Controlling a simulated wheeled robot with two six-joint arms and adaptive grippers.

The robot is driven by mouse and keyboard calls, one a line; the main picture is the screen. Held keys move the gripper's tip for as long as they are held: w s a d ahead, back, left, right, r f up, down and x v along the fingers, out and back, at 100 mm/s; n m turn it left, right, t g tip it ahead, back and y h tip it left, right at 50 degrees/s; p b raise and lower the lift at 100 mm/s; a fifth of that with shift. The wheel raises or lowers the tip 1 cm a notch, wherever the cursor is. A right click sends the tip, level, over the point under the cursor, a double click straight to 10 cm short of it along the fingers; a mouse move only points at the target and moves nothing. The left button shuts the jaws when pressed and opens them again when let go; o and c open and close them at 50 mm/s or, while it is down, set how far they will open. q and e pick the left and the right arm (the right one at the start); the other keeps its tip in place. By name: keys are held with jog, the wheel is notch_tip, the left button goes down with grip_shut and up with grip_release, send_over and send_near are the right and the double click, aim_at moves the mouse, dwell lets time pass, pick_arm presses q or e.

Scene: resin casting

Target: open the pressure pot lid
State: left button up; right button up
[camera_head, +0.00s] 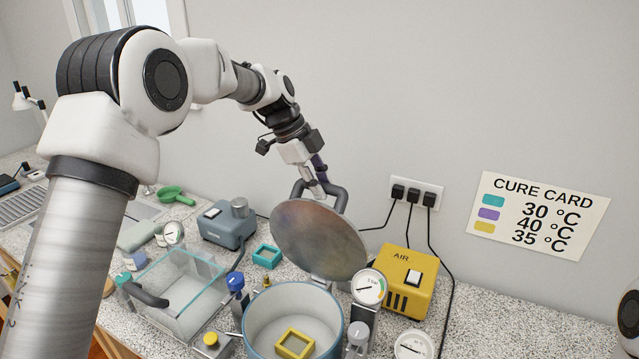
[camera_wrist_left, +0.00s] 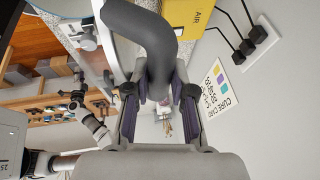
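The pressure pot (camera_head: 262,325) is an open round vessel with a blue rim at the front middle. Its round metal lid (camera_head: 318,240) stands steeply tilted up at the pot's back edge, clear of the opening. The lid's dark curved handle (camera_head: 341,197) is at the top. My left gripper (camera_head: 319,188) is at this handle. In the left wrist view the handle (camera_wrist_left: 150,35) runs between the fingers (camera_wrist_left: 160,88), which look closed on it. My right gripper is out of view.
A yellow frame (camera_head: 294,343) lies inside the pot. A gauge (camera_head: 369,287) and a yellow AIR box (camera_head: 407,278) stand right of the lid. A teal frame (camera_head: 267,256) lies behind.

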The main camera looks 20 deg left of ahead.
pick_arm(q)
jog(key=o, duration=0.3)
jog(key=shift+f, duration=0.3)
jog(key=shift+o, duration=0.2)
jog(key=shift+w+d, duration=0.1)
jog(key=shift+w, duration=0.1)
jog(key=v, duration=1.2)
jog(key=shift+w, duration=0.1)
